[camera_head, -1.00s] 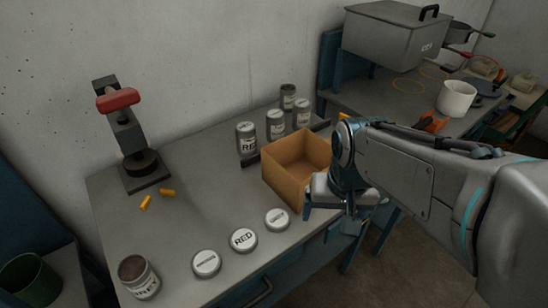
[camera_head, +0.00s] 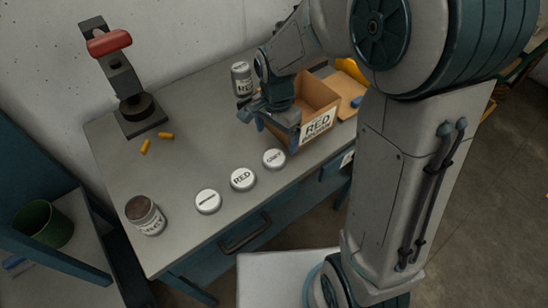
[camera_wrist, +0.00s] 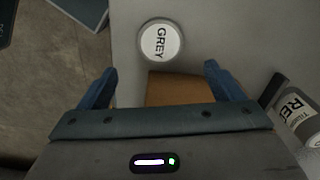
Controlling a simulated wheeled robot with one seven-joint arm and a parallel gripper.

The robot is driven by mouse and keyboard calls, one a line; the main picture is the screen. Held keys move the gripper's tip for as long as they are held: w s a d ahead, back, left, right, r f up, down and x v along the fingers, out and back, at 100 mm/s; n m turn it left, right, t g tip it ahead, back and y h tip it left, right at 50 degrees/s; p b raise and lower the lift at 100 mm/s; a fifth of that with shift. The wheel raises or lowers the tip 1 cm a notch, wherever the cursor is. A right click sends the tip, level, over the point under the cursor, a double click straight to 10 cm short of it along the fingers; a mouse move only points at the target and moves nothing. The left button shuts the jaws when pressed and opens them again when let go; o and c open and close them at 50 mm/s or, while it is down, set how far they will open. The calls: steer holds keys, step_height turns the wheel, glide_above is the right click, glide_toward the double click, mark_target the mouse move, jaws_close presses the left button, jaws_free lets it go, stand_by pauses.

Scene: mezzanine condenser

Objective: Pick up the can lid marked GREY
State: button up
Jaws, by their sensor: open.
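The can lid marked GREY (camera_head: 274,158) is a round white-topped lid lying flat on the grey workbench, at the right end of a row of three lids. In the wrist view the GREY lid (camera_wrist: 161,41) lies ahead of the fingertips, with its lettering sideways. My gripper (camera_head: 268,126) is open and empty, above the orange-brown box and behind the lid. In the wrist view the two blue fingers of my gripper (camera_wrist: 160,84) are spread wide, apart from the lid. Part of the box (camera_wrist: 178,89) shows between them.
A lid marked RED (camera_head: 243,179) and another lid (camera_head: 208,201) lie to the left. The box (camera_head: 318,95) has a RED label. A filled can (camera_head: 146,215) stands front left; a press (camera_head: 130,90) stands behind. A RED can (camera_wrist: 297,112) is right in the wrist view.

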mark_target(274, 157)
step_height(274, 157, down, 3)
steer(key=shift+s+a+f, duration=0.1)
steer(key=shift+a+f, duration=0.05)
steer(key=shift+f, duration=1.2)
steer(key=shift+s+a+f, duration=0.1)
steer(key=shift+f, duration=1.2)
steer(key=c, duration=1.1)
